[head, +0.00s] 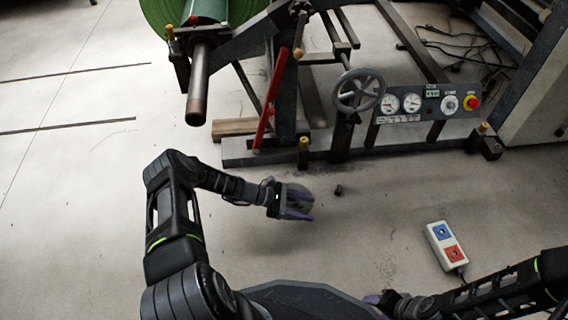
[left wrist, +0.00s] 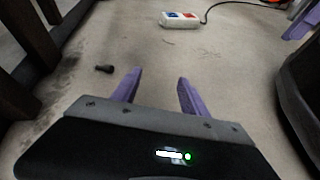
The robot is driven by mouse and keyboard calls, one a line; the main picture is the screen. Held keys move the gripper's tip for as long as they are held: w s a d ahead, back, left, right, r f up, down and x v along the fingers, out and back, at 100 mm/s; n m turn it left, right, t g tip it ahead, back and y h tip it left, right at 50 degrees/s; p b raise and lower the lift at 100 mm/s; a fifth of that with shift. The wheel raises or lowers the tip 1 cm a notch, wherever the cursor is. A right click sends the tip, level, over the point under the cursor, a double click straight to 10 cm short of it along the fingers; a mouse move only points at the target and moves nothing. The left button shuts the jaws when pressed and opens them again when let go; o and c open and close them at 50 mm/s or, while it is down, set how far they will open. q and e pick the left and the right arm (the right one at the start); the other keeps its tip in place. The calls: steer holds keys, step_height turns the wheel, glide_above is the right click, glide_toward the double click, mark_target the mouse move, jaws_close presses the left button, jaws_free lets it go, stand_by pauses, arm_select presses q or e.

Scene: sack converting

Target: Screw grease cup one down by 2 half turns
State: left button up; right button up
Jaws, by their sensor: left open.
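Several small yellow-capped fittings that look like grease cups show on the machine. One (head: 303,144) stands on a dark post at the front of the base rail, another (head: 483,127) at the rail's right end, and one (head: 169,32) by the roll shaft. I cannot tell which is number one. My left gripper (head: 301,204) is open and empty over the floor, in front of and below the front fitting. Its purple fingers also show apart in the left wrist view (left wrist: 158,92). My right gripper (head: 376,300) is at the bottom, mostly hidden.
A red lever (head: 270,100), a handwheel (head: 359,90) and a gauge panel (head: 400,118) stand above the base rail. A small dark cylinder (head: 338,190) and a pendant with blue and red buttons (head: 445,245) lie on the floor. Floor at left is clear.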

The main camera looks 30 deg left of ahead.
arm_select(q)
steer(key=s+d+m+g+y+p, duration=0.1)
steer(key=s+d+m+g+y, duration=0.35)
steer(key=s+d+m, duration=0.4)
steer(key=s+d+r+m+y+p, duration=0.1)
steer(key=s+d+r+m+y, duration=0.1)
steer(key=s+r+m, duration=0.2)
steer(key=s+d+r+m+y+p, duration=0.1)
steer(key=s+d+r+m+y, duration=0.1)
steer(key=s+r+m, duration=0.2)
steer(key=s+m, duration=0.3)
steer(key=s, duration=0.2)
steer(key=shift+s+d+t, duration=0.3)
steer(key=shift+d+t, duration=0.05)
steer(key=shift+d, duration=0.05)
arm_select(e)
steer(key=r, duration=0.3)
steer(key=shift+s, duration=0.35)
arm_select(q)
steer(key=shift+c, duration=0.4)
arm_select(e)
steer(key=shift+c, duration=0.4)
